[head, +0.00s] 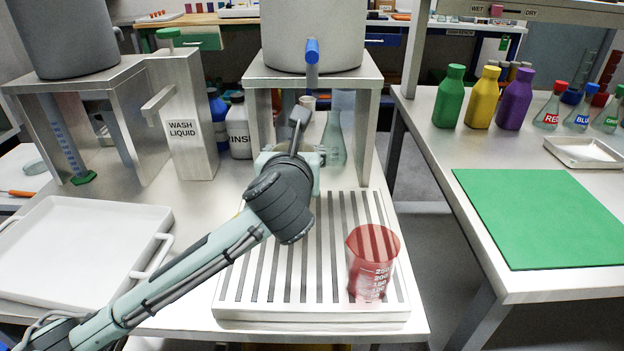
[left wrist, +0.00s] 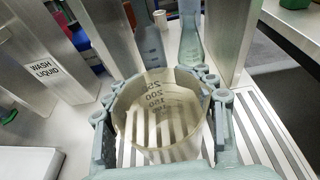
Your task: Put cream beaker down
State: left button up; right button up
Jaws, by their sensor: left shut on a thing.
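The cream beaker (left wrist: 160,112), with printed volume marks, is between the fingers of my left gripper (left wrist: 160,88) in the left wrist view. The gripper is shut on its sides, and slats show through the beaker. In the head view my left gripper (head: 297,158) is at the back of the slatted rack (head: 312,317), in front of the stand under the tap; the arm mostly hides the beaker there. I cannot tell whether the beaker touches the slats. My right gripper is not in view.
A red beaker (head: 372,262) stands at the rack's front right. The metal stand (head: 371,80) carries a tank with a blue-handled tap (head: 312,52). A wash liquid dispenser (head: 184,125) and a white tray (head: 75,245) are on the left. A flask (head: 334,140) stands behind.

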pick_arm(q)
jog(key=d+f, duration=0.1)
jog(key=f, duration=0.1)
jog(key=w+d+f, duration=0.1)
jog(key=f, duration=0.1)
jog(key=d+f, duration=0.1)
jog(key=f, duration=0.1)
jog(key=shift+w+b, duration=0.35)
jog(key=shift+b, duration=0.05)
jog(key=shift+f, duration=0.1)
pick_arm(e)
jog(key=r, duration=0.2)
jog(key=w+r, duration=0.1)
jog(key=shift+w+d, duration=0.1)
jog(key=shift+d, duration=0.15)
pick_arm(q)
jog(key=o, duration=0.6)
jog(key=shift+f, duration=0.1)
jog(key=shift+o, duration=1.3)
jog(key=o, duration=0.3)
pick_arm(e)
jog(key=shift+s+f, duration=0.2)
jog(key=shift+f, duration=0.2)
pick_arm(q)
jog(key=shift+o, duration=0.2)
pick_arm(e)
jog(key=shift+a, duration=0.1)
